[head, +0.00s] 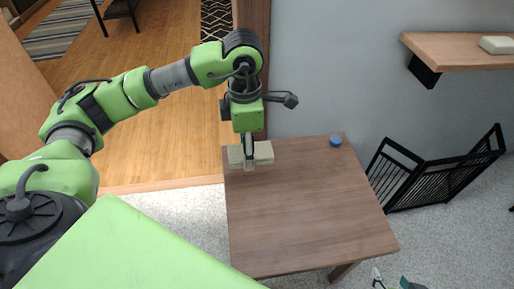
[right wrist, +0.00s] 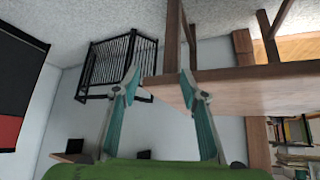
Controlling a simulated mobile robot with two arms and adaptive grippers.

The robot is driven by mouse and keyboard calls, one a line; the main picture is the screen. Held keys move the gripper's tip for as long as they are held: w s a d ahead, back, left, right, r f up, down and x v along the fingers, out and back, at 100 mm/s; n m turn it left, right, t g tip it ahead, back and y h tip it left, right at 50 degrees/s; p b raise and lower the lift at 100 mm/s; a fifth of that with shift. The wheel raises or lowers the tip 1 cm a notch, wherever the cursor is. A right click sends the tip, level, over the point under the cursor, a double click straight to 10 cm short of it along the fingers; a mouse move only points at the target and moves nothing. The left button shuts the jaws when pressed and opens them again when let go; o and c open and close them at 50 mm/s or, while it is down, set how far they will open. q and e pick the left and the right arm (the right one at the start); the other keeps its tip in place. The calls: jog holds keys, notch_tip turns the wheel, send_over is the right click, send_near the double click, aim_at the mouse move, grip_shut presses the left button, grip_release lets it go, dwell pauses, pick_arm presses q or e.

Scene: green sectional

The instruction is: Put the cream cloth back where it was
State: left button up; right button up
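The cream cloth (head: 264,152) lies folded at the back left corner of the brown table (head: 300,210). My left gripper (head: 248,160) points down at the cloth, with cloth showing on both sides of its fingers. The fingers appear nearly edge-on, so whether they grip the cloth is unclear. My right gripper (head: 390,279) is at the bottom right, off the table's front right corner. In the right wrist view its teal fingers (right wrist: 160,85) are spread and empty, with the table edge (right wrist: 255,90) beyond them. The cloth is not visible in that view.
A small blue object (head: 335,140) sits at the table's back right. A black rack (head: 435,178) stands right of the table. A wall shelf (head: 455,52) holds a pale box (head: 497,45). Most of the tabletop is clear.

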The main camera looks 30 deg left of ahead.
pick_arm(q)
jog(key=w+a+f+b, duration=0.1)
jog(key=w+f, duration=0.1)
jog(key=w, duration=0.1)
jog(key=w+a+f+b, duration=0.1)
jog(key=w+f, duration=0.2)
jog(key=w, duration=0.1)
jog(key=w+a+f+b, duration=0.1)
jog(key=w+f, duration=0.2)
jog(key=w, duration=0.1)
jog(key=shift+a+f, duration=0.25)
jog(key=shift+w+a+f, duration=0.1)
jog(key=shift+w+f, duration=0.05)
jog(key=shift+f, duration=0.15)
notch_tip(320, 180, down, 3)
jog(key=shift+b, duration=0.65)
jog(key=shift+w+f, duration=0.1)
pick_arm(e)
jog(key=w+a+r+t+y, duration=0.1)
jog(key=w+r+t, duration=0.4)
jog(key=r, duration=0.5)
jog(key=w+a+r+t+y, duration=0.2)
jog(key=w+a+r+t, duration=0.2)
jog(key=r+t, duration=0.3)
notch_tip(320, 180, up, 3)
jog(key=shift+w+a+r+n+y, duration=0.2)
jog(key=shift+w+n+y, duration=0.1)
jog(key=shift+w, duration=0.45)
